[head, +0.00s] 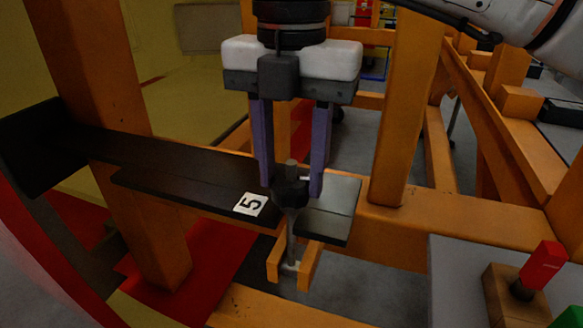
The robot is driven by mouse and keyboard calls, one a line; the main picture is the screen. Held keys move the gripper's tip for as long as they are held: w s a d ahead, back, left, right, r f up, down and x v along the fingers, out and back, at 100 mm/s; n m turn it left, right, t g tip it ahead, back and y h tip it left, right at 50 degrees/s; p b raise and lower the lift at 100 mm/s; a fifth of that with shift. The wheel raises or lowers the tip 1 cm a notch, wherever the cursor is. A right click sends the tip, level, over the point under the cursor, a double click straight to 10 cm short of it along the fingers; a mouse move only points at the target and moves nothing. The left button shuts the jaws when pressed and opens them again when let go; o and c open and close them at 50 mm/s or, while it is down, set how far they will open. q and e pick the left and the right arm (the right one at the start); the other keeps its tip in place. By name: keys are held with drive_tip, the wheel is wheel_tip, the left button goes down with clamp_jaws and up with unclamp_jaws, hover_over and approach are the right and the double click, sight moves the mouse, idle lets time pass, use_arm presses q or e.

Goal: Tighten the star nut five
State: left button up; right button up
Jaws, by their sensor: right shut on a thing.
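The star nut (290,190) is a dark knob on a vertical threaded bolt, whose tip pokes up above it. My right gripper (291,185) points straight down from the top of the view. Its two purple fingers stand on either side of the nut and are shut on it. Below the bar, the bolt runs down to a small orange bracket (293,266). My left gripper is not in view.
Orange frame posts (402,110) and beams (385,225) surround the bar. A grey surface (455,290) at the lower right carries a wooden block with a red-topped part (542,266). A red and yellow panel lies behind at the left.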

drive_tip(key=shift+r+m, duration=0.15)
drive_tip(key=shift+m, duration=0.15)
drive_tip(key=o, duration=1)
drive_tip(key=shift+o, duration=0.2)
wheel_tip(320, 180, up, 10)
drive_tip(key=shift+r+p, duration=0.1)
drive_tip(key=shift+p, duration=0.8)
